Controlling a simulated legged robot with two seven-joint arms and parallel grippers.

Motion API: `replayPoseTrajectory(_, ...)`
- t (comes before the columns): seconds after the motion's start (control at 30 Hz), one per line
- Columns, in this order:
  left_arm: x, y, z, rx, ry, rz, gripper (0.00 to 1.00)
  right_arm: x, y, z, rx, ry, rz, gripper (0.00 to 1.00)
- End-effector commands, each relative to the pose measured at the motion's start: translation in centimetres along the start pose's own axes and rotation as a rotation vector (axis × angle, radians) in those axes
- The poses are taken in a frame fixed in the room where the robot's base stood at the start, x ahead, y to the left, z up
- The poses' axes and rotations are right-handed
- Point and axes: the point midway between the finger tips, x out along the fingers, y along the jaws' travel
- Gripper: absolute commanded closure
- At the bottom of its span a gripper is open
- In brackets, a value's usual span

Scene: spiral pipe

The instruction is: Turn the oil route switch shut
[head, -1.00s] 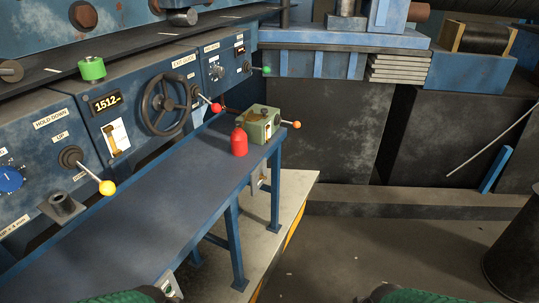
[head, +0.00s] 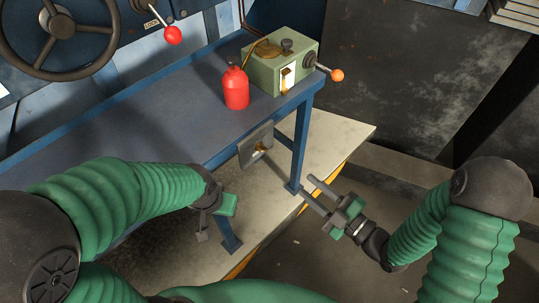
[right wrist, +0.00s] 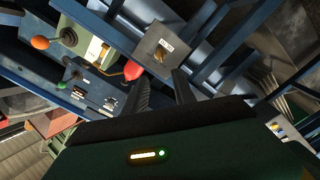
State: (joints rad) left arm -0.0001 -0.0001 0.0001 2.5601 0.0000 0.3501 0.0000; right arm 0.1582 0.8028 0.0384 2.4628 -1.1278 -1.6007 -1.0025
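A grey plate with a small brass switch (head: 259,149) is mounted below the front edge of the blue bench; its label is too small to read. The same plate (right wrist: 150,45) shows in the right wrist view, ahead of the fingers. A green box (head: 272,68) on the bench carries a white plate with a brass part and an orange-knobbed lever (head: 337,75). My right gripper (head: 306,185) is open and empty, right of the bench leg and apart from the switch. My left gripper (head: 212,225) hangs below the bench edge, left of the switch; its fingers are unclear.
A red bottle (head: 236,90) stands beside the green box. The blue bench top (head: 170,120) is otherwise largely clear. A bench leg (head: 300,145) stands right of the switch plate. A handwheel (head: 60,35) and red-knobbed lever (head: 172,35) are on the machine behind.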

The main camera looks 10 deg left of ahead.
Motion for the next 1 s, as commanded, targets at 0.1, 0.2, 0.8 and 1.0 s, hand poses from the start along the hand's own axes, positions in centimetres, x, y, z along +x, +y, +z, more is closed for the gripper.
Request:
replayPoseTrajectory(0.1, -0.3, 0.0, -0.1, 0.000, 0.000, 0.000, 0.64, 2.2, 0.1, -0.1, 0.000, 0.005, -0.002, 0.68)
replayPoseTrajectory(0.2, -0.4, 0.0, -0.1, -0.001, 0.000, 0.000, 0.64, 4.8, 0.2, 0.1, 0.002, 0.005, -0.003, 0.68)
replayPoseTrajectory(0.8, -0.6, 0.0, -0.1, 0.000, 0.000, 0.000, 0.64, 16.1, 0.3, 0.3, 0.006, -0.001, 0.001, 0.68)
replayPoseTrajectory(1.0, -0.6, 0.0, -0.1, 0.000, 0.000, 0.000, 0.64, 16.1, 0.3, 0.3, 0.006, -0.002, 0.001, 0.68)
